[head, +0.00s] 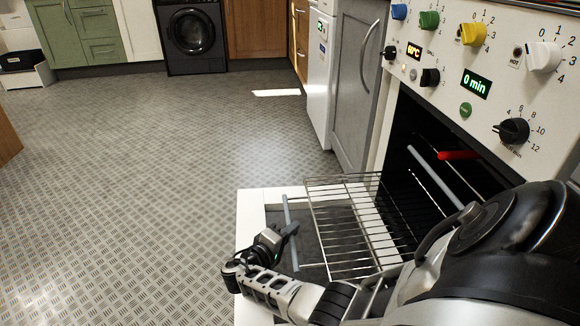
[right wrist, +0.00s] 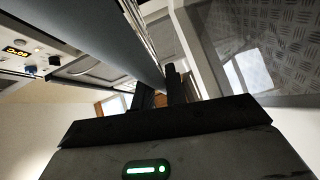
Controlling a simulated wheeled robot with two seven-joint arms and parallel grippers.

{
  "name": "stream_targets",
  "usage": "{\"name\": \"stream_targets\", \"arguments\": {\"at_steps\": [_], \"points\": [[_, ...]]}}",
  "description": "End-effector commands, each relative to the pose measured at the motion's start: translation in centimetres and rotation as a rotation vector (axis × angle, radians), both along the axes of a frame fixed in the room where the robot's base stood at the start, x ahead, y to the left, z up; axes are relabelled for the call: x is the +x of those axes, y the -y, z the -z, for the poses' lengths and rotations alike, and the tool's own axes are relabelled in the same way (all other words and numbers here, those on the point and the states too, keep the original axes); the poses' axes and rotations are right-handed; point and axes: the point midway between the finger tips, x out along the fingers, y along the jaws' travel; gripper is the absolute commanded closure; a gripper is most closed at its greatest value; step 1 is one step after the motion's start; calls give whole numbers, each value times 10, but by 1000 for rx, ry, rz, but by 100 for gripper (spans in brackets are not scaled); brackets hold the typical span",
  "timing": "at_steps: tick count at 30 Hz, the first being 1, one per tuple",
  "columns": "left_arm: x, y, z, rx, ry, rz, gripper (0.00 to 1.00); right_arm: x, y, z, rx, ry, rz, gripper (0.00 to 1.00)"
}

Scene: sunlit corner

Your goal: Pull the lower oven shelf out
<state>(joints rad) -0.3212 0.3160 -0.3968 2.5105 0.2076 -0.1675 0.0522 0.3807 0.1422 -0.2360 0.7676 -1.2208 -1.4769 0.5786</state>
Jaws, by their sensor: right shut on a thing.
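The lower oven shelf (head: 345,222) is a wire rack. It sticks out of the oven, level above the lowered door, with its rear end at the oven opening. A grey bar handle (head: 287,211) runs along its front. My right gripper (head: 288,232) is shut on this handle; in the right wrist view the handle (right wrist: 120,45) runs down to the fingers (right wrist: 162,82). Another shelf (head: 450,180) with a similar grey bar sits higher inside the oven (head: 398,110). My right arm hides part of the oven's lower right. My left gripper is not in view.
The white-edged oven door (head: 248,215) is open and lies flat under the shelf. A red item (head: 458,155) shows inside the oven. Knobs line the panel above. The patterned floor (head: 150,180) to the left is clear.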

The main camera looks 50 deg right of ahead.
Motion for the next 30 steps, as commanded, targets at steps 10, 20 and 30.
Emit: {"name": "stream_targets", "arguments": {"at_steps": [10,20,30], "points": [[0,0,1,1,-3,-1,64,1,1,-1,-1,1,0,65],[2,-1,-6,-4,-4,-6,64,-3,-20,-4,1,0,3,65],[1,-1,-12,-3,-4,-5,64,-10,-64,-10,4,1,14,65]]}}
